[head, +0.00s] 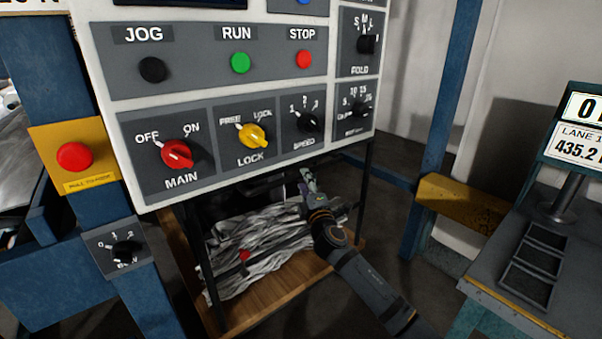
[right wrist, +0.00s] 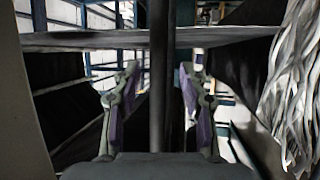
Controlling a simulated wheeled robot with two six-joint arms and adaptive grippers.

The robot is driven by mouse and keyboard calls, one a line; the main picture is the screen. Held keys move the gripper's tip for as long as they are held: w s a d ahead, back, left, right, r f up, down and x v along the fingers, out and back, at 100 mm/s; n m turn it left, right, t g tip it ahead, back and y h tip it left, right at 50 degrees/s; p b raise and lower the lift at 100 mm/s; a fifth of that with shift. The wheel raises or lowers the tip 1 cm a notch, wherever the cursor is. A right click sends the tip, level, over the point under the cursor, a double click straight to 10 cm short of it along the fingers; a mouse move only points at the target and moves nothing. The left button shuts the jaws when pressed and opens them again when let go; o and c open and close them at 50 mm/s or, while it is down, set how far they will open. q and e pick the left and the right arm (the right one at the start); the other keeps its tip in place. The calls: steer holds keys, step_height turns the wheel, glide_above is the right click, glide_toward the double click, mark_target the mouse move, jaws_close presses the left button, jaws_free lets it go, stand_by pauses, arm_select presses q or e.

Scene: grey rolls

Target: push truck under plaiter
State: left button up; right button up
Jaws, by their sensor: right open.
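A truck with a wooden base (head: 285,296) and dark upright posts stands below the control panel. Grey strips of material (head: 255,235) lie heaped on it. My right gripper (head: 307,180) reaches in over the heap, just under the panel's lower edge. In the right wrist view my right gripper (right wrist: 160,76) is open, with a dark upright post (right wrist: 160,45) between its fingers as seen; I cannot tell whether they touch it. Grey strips (right wrist: 294,85) hang at the right of that view. I cannot make out the plaiter for certain. My left gripper is not in view.
The control panel (head: 225,95) with buttons and knobs hangs above the truck. A blue column with a red stop button (head: 74,156) stands at the left. A blue post (head: 440,110), yellow beam (head: 470,203) and grey desk (head: 580,275) with a display bound the right.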

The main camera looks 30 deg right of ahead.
steer(key=x, duration=0.4)
steer(key=shift+d, duration=0.1)
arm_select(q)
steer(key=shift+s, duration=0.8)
arm_select(e)
steer(key=shift+r, duration=0.1)
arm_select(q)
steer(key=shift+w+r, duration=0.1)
arm_select(e)
jaws_close()
